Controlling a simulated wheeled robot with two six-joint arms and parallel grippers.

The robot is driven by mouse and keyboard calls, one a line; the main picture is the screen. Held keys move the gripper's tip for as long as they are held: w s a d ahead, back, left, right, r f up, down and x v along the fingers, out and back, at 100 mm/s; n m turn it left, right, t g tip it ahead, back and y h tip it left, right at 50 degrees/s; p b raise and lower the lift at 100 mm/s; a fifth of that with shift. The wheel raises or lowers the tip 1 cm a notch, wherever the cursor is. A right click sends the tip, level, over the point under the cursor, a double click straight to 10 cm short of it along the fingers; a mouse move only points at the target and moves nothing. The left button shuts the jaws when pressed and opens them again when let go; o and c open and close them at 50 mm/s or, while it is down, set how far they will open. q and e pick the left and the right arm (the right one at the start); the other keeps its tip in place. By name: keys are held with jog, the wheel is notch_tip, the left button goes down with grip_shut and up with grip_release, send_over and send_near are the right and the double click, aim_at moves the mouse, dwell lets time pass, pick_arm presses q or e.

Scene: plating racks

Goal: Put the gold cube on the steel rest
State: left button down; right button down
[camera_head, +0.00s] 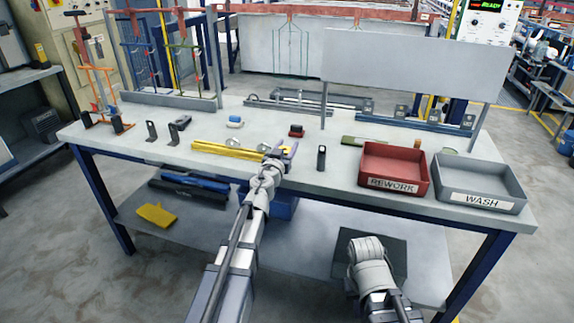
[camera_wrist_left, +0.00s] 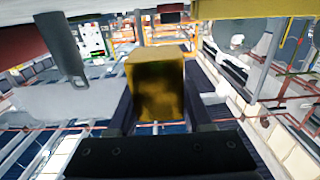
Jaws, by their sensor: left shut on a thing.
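The gold cube (camera_wrist_left: 155,86) is between the fingers of my left gripper (camera_wrist_left: 158,108), which is shut on it in the left wrist view. In the head view my left gripper (camera_head: 286,152) is above the front part of the bench, right of the yellow bar (camera_head: 228,149); only a little yellow of the cube shows there. Small grey upright brackets (camera_head: 151,131) stand at the left of the bench. I cannot tell for sure which piece is the steel rest. My right arm shows at the lower right; its fingers cannot be made out.
A red REWORK tray (camera_head: 393,187) and a grey WASH tray (camera_head: 478,200) stand at the bench's right. A dark upright block (camera_head: 321,157) is close right of my left gripper. Rails with fixtures (camera_head: 415,125) and an upright panel (camera_head: 415,72) are behind. Hanging racks (camera_head: 160,50) stand at the back left.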

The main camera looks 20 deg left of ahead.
pick_arm(q)
notch_tip(320, 180, down, 4)
jog(key=b, duration=0.3)
jog(key=shift+r, duration=0.2)
jog(key=shift+b, duration=0.3)
jog(key=shift+f, duration=0.2)
jog(key=shift+c, duration=1.6)
grip_release()
jog(key=shift+r, duration=0.1)
